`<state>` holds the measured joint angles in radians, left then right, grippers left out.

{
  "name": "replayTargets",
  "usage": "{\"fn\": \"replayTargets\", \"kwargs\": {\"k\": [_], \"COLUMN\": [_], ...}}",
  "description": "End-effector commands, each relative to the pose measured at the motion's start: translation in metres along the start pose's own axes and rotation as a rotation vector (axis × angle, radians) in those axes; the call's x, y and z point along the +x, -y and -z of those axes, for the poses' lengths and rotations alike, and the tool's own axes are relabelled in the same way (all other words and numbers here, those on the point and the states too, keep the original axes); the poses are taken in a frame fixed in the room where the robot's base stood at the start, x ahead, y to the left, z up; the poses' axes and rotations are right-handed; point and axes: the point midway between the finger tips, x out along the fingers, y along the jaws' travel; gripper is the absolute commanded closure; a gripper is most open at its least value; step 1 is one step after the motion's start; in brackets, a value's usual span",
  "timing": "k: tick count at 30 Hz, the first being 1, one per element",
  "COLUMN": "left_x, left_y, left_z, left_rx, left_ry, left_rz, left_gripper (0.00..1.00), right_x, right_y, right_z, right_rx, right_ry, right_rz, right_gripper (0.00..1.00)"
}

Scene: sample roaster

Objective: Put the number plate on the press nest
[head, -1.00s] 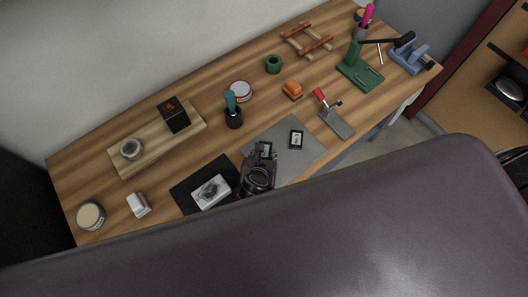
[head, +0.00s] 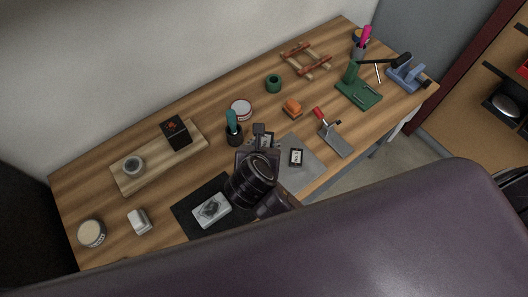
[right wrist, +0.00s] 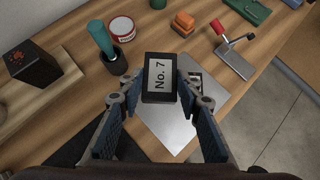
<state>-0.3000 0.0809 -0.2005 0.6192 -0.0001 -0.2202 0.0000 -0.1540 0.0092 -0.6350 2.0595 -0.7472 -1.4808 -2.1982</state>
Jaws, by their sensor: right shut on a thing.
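The number plate (right wrist: 159,77) is a dark block with a pale face reading "No. 7". My right gripper (right wrist: 159,86) is shut on its two sides, above the grey mat (right wrist: 180,128). In the head view my right gripper (head: 262,136) shows from above, with the plate (head: 266,141) partly hidden by it. A green press-like stand (head: 358,94) with a black lever is at the back right; I cannot make out its nest. My left gripper is not in view.
A second small plate (head: 296,157) lies on the grey mat. A blue vise (head: 404,75) is farther right.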

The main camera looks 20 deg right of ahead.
Motion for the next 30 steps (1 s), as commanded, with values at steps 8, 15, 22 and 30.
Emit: {"fn": "replayTargets", "kwargs": {"k": [8,15,22,30], "left_x": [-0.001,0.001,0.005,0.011], "left_y": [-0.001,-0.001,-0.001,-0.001], "left_z": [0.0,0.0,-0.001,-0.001], "left_rx": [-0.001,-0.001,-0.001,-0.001], "left_ry": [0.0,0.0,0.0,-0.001], "left_rz": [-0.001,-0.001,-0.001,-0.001], "left_gripper": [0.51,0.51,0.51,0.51], "right_x": [-0.012,-0.011,-0.01,-0.017], "right_y": [0.0,-0.009,-0.033,-0.054], "right_z": [-0.012,-0.025,-0.062,-0.11], "right_rx": [0.0,-0.014,-0.064,-0.136], "right_ry": [0.001,0.007,0.012,0.012], "right_rz": [-0.002,-0.017,-0.065,-0.135], "right_gripper": [1.0,1.0,1.0,1.0]}}
